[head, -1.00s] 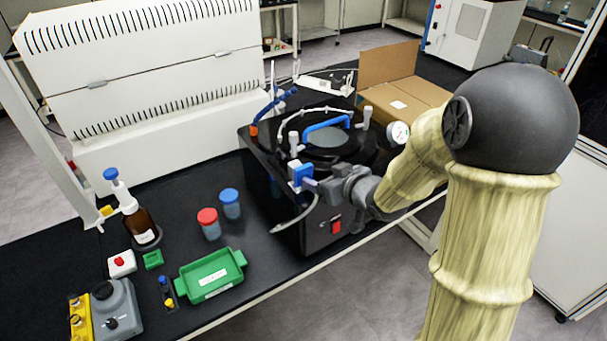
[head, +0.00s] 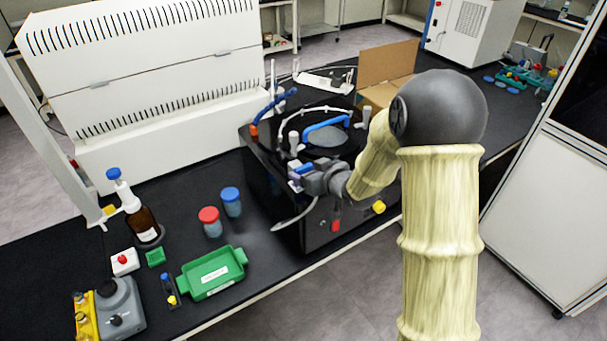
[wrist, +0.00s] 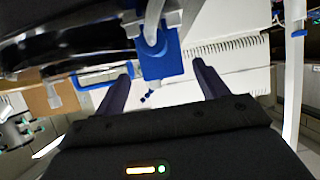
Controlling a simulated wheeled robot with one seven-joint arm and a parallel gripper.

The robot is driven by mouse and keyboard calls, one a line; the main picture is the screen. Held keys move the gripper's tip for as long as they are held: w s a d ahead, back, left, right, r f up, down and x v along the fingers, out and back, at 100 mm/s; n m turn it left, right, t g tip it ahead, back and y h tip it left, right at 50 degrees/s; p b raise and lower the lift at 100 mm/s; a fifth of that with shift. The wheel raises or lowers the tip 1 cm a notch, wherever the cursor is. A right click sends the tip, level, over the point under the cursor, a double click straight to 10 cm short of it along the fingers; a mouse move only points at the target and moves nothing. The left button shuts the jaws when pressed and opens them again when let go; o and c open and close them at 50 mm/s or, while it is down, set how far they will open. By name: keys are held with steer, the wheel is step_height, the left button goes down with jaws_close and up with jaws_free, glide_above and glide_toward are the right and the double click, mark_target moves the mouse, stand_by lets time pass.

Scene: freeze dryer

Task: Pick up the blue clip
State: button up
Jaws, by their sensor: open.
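The blue clip (wrist: 162,62) hangs at the end of a pale stem in the wrist view. It lies in the gap between the fingers of my gripper (wrist: 163,74), with space showing on both sides, so the fingers look open and not closed on it. I cannot tell how deep the clip sits between them. In the head view, my gripper (head: 301,182) is at the left front side of the black freeze dryer (head: 317,236). The clip's blue top (head: 304,169) shows just beyond it, and the rest is mostly hidden.
A blue handle (head: 326,124) and several white valves stand on the dryer top. A green tray (head: 212,273), red-capped jar (head: 210,222), blue-capped jar (head: 231,202) and brown bottle (head: 143,222) stand on the bench to the left. A cardboard box (head: 386,73) is behind.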

mark_target(305, 170)
steer(key=p+x, duration=0.2)
steer(key=x, duration=0.2)
steer(key=shift+s+a+r, duration=0.1)
steer(key=shift+a+r, duration=0.1)
steer(key=shift+w+a+f, duration=0.2)
steer(key=shift+w+f, duration=0.1)
steer(key=shift+w, duration=0.05)
steer(key=c, duration=1)
